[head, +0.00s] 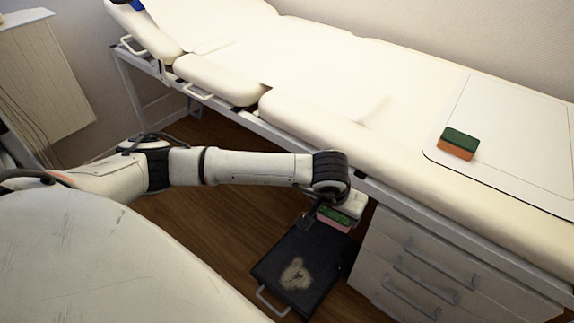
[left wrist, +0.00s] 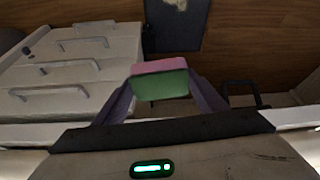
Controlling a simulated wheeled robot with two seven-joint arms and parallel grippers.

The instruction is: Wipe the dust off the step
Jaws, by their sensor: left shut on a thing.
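The step (head: 312,248) is a low dark platform on the floor beside the exam couch, with a grey handle at its near end. A pale, irregular dust patch (head: 296,274) lies on its top. My left gripper (head: 334,213) is shut on a pink and green sponge (head: 333,221), held near the step's far end. I cannot tell its exact height above the step. In the left wrist view the sponge (left wrist: 160,80) sits between the two fingers, and part of the step (left wrist: 176,32) shows beyond it, apart from it. My right gripper is not in view.
The cream couch (head: 320,115) stands above and behind the step. An orange and green sponge (head: 459,143) lies on a white mat (head: 520,130) on it. A white drawer unit (head: 430,275) stands right of the step. Wooden floor (head: 205,245) is open to the left.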

